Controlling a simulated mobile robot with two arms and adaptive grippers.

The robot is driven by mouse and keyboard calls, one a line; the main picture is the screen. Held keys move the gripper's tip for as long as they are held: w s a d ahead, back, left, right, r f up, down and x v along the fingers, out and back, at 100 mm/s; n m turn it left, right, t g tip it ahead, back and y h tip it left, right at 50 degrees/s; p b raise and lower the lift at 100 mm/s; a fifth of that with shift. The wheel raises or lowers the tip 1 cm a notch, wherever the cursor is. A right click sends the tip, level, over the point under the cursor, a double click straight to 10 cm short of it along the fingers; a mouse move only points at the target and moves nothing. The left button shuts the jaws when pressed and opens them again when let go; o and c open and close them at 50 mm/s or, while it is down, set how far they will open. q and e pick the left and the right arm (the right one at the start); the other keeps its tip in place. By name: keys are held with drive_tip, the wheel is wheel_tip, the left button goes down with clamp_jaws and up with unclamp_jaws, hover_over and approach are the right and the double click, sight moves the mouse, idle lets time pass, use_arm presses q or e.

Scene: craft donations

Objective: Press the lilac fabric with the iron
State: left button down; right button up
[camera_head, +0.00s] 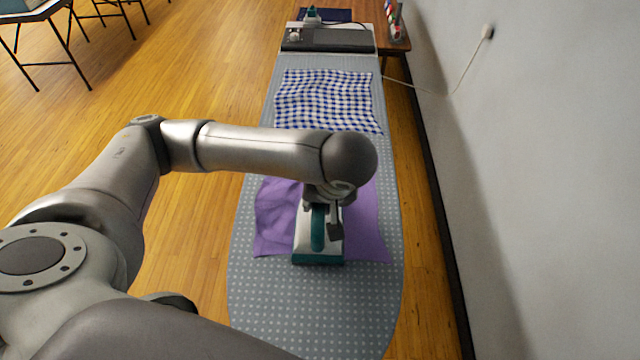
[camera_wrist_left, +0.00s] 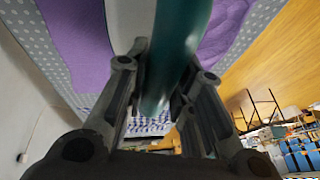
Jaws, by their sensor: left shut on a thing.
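The lilac fabric (camera_head: 368,232) lies on the near half of the dotted grey ironing board (camera_head: 310,307). The white and teal iron (camera_head: 320,258) stands over the middle of the fabric; whether its sole touches the cloth I cannot tell. My left gripper (camera_head: 324,222) is shut on the iron's teal handle, partly hidden by my own arm. In the left wrist view, the fingers (camera_wrist_left: 160,95) flank the teal handle (camera_wrist_left: 185,30), with the lilac fabric (camera_wrist_left: 75,35) beyond. My right gripper is not in view.
A blue-and-white checked cloth (camera_head: 325,100) lies farther up the board. A dark plate (camera_head: 328,40) is at the board's far end, near a wooden table (camera_head: 392,40). A wall (camera_head: 520,170) runs close along the right. Folding chairs (camera_head: 40,40) stand far left.

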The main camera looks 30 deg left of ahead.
sight(318, 234)
use_arm(q)
drive_tip(key=shift+s+d+r+p, duration=0.1)
drive_tip(key=shift+s+d+p, duration=0.45)
drive_tip(key=shift+s, duration=0.5)
drive_tip(key=shift+s+d+r+p, duration=0.1)
drive_tip(key=shift+s+d+p, duration=0.45)
drive_tip(key=shift+s, duration=0.55)
drive_tip(key=shift+s+d+p, duration=0.45)
drive_tip(key=shift+s+p, duration=0.15)
drive_tip(key=shift+s, duration=0.45)
drive_tip(key=shift+s+d+f, duration=0.1)
drive_tip(key=shift+s+d, duration=0.05)
drive_tip(key=shift+s, duration=0.15)
drive_tip(key=shift+f, duration=0.15)
drive_tip(key=shift+r+p, duration=0.7)
drive_tip(key=shift+r, duration=0.65)
drive_tip(key=shift+f, duration=0.1)
